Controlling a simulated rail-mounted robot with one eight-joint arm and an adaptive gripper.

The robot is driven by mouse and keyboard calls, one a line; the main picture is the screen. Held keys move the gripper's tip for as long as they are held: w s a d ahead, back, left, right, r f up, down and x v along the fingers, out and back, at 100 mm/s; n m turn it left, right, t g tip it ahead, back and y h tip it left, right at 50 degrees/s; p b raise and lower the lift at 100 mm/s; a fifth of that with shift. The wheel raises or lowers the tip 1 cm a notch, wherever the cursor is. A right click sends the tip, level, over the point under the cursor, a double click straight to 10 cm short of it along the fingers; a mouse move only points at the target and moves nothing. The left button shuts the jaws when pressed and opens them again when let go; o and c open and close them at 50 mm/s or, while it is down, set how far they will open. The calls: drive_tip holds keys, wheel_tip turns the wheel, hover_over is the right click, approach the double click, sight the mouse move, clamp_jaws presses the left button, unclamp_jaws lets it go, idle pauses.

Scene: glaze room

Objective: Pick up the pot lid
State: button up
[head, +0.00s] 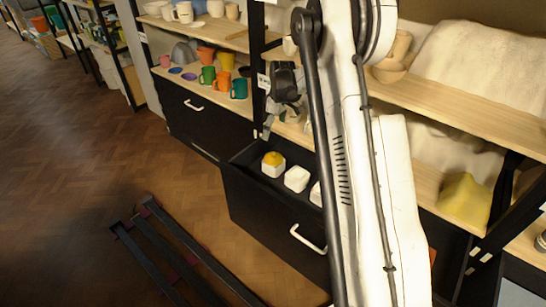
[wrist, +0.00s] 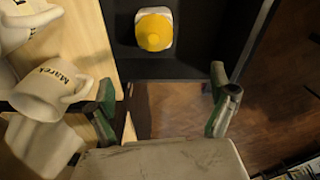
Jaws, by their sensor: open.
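A white, squarish pot with a rounded yellow top (head: 273,158) stands in an open black drawer (head: 265,215). The yellow top looks like the pot lid, but I cannot tell if it is a separate piece. In the wrist view the yellow top (wrist: 154,32) is at the upper middle, ahead of the fingers and apart from them. My gripper (wrist: 166,98) is open, with nothing between its green-grey fingers. In the head view my gripper (head: 268,126) is above the drawer's back left area, partly hidden by my arm.
White pots (head: 297,179) stand beside the yellow-topped one in the drawer. White mugs (wrist: 50,90), one lettered "Marek", are close to the left finger on a wooden shelf (wrist: 88,28). Coloured mugs (head: 239,88) stand on the shelf further left. Dark rails (head: 160,250) lie on the open floor.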

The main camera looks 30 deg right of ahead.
sight(274, 153)
drive_tip(key=f, duration=0.4)
drive_tip(key=w+f+b, duration=0.1)
drive_tip(key=f, duration=0.2)
drive_tip(key=d+f+b, duration=0.1)
drive_tip(key=f, duration=0.3)
drive_tip(key=shift+w+f, duration=0.3)
drive_tip(key=shift+f, duration=0.05)
drive_tip(key=shift+w+a+f+b, duration=0.15)
drive_tip(key=shift+f+b, duration=1)
drive_tip(key=shift+f, duration=1.45)
drive_tip(key=shift+c, duration=0.3)
drive_tip(key=c, duration=1.2)
drive_tip(key=shift+r, duration=0.15)
